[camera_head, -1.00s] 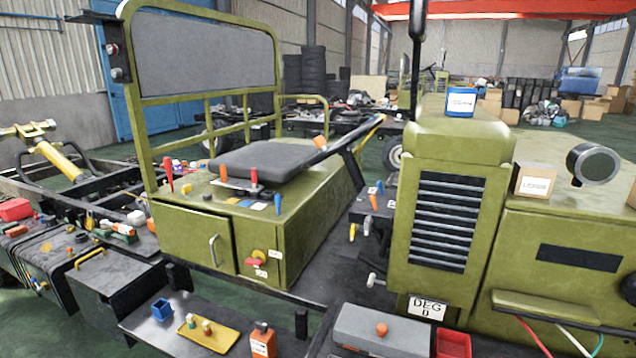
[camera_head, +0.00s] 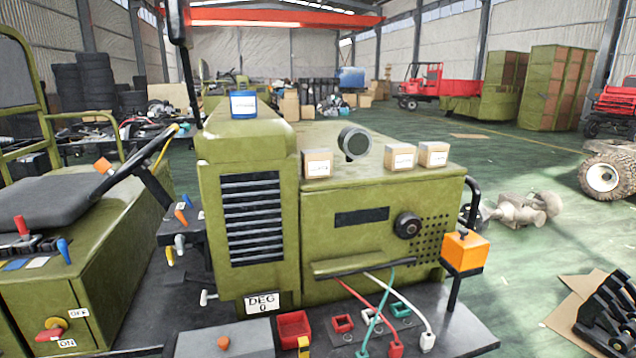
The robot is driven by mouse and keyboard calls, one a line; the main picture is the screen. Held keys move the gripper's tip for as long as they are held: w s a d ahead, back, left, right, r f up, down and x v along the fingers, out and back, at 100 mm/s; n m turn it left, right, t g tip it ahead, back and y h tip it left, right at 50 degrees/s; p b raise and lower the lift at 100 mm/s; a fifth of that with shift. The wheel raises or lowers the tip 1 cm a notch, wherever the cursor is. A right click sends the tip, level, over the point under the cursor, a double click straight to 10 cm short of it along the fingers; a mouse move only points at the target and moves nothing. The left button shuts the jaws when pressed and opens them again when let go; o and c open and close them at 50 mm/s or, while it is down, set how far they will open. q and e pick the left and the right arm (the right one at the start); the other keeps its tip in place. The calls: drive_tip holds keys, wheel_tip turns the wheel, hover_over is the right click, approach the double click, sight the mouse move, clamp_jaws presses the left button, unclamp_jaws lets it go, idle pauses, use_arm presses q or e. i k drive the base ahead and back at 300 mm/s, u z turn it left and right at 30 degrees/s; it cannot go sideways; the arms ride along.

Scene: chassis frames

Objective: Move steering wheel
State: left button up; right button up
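The black steering wheel (camera_head: 124,174) is at the left, seen nearly edge-on and tilted, with its upper end toward the right. An orange knob (camera_head: 102,165) shows at its lower left part, and a yellow strip is near its upper end. Its dark column (camera_head: 157,195) runs down to the black floor beside the green hood (camera_head: 240,190). A white plate (camera_head: 262,302) reading "DEG 0" is at the hood's lower front. Neither gripper is in view, and nothing is seen touching the wheel.
The dark seat (camera_head: 50,202) and green seat box (camera_head: 70,270) are left of the wheel. Coloured levers (camera_head: 182,215) stand between wheel and hood. Small cartons (camera_head: 400,157) sit on the green engine box. An orange box (camera_head: 465,250) is on a post at right.

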sight(136, 165)
drive_tip(key=u, duration=0.4)
drive_tip(key=k, duration=0.45)
drive_tip(key=u, duration=1.2)
drive_tip(key=i, duration=1.2)
drive_tip(key=z, duration=0.45)
